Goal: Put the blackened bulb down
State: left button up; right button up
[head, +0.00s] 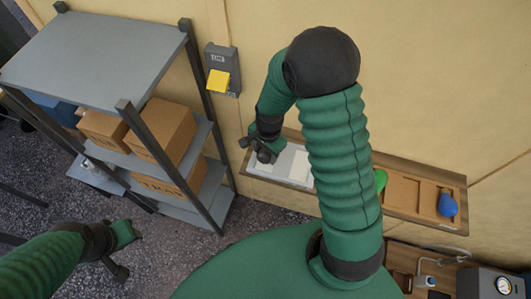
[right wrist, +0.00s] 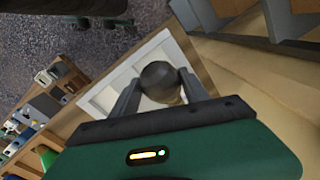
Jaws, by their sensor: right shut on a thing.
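The blackened bulb (right wrist: 159,80) is a dark grey ball with a paler tan lower part. My right gripper (right wrist: 158,88) is shut on it, one finger on each side. In the head view my right gripper (head: 262,153) is at the left end of the wall shelf, over or beside a white tray (head: 296,167). The white tray (right wrist: 106,101) lies behind the bulb in the right wrist view; I cannot tell whether the bulb touches it. My left gripper (head: 121,252) is low at the left, away from the shelf; its jaw state is unclear.
The wooden wall shelf (head: 405,213) also holds a green object (head: 380,180), partly hidden by my arm, and a blue object (head: 447,204). A grey rack (head: 100,60) with cardboard boxes (head: 162,128) stands left. A switch box with a yellow flap (head: 218,80) is on the wall.

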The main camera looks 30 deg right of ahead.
jog(key=shift+s+a+f+p, duration=0.15)
jog(key=shift+f+p, duration=0.1)
jog(key=shift+f, duration=0.35)
jog(key=shift+s+f+p, duration=0.1)
jog(key=shift+f+p, duration=0.1)
jog(key=shift+f, duration=0.35)
jog(key=shift+w+a+f, duration=0.1)
jog(key=shift+a+f, duration=0.05)
jog(key=shift+f, duration=0.05)
jog(key=o, duration=0.5)
jog(key=shift+f, duration=0.15)
jog(key=o, duration=0.5)
